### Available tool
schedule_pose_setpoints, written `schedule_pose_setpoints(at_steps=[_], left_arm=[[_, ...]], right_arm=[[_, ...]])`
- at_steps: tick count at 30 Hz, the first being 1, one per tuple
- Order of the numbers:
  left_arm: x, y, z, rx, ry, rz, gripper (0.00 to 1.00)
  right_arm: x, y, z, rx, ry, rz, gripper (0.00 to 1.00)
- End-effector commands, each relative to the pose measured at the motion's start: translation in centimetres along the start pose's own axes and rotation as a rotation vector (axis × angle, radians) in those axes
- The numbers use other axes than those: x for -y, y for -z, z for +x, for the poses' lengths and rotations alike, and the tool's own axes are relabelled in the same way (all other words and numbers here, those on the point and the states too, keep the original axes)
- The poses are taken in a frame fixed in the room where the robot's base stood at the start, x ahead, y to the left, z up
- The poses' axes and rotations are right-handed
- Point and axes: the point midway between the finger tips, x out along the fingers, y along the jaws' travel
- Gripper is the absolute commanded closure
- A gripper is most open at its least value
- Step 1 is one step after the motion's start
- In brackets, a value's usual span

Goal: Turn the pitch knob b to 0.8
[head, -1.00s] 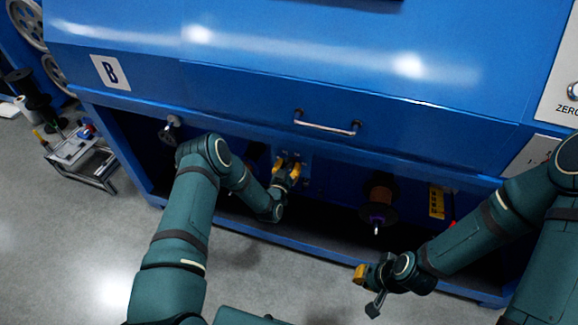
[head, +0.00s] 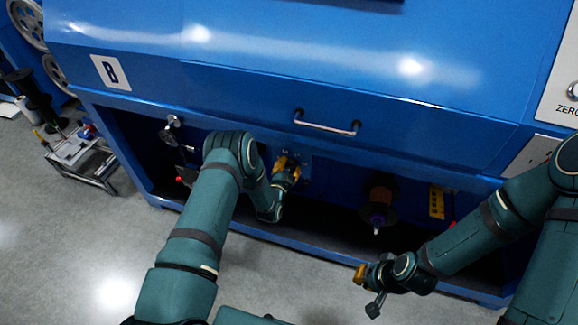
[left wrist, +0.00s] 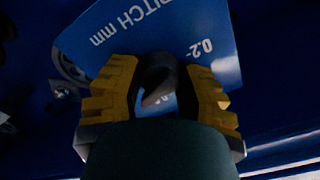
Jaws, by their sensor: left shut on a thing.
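The pitch knob (left wrist: 157,76) is a dark knob on a blue dial plate (left wrist: 205,25) lettered "PITCH mm", with a "0.2" mark visible in the left wrist view. My left gripper (left wrist: 158,95) has its yellow-padded fingers on either side of the knob and is shut on it. In the head view my left gripper (head: 287,165) is at the panel inside the machine's lower recess, and the knob is hidden there. Most of the dial scale and the knob's pointer reading are hidden. My right gripper (head: 366,289) is open and empty, in front of the recess.
A spool (head: 379,197) is right of my left gripper. A small cart (head: 80,155) stands on the floor at left.

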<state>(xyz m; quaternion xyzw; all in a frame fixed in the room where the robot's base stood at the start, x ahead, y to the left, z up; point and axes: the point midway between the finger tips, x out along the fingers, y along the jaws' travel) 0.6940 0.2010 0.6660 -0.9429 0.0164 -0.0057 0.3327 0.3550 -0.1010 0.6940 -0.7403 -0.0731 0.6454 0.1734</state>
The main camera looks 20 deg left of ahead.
Motion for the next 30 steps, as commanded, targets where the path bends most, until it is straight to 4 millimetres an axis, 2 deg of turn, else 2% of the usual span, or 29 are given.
schedule_pose_setpoints(at_steps=[13,30], left_arm=[[0.14,0.03,0.06,-0.001,0.002,0.304,1.00],[0.26,0.00,0.08,0.000,0.004,0.387,1.00]], right_arm=[[0.00,0.00,0.00,0.000,0.000,0.000,1.00],[0.00,0.00,0.00,0.000,0.000,0.000,1.00]])
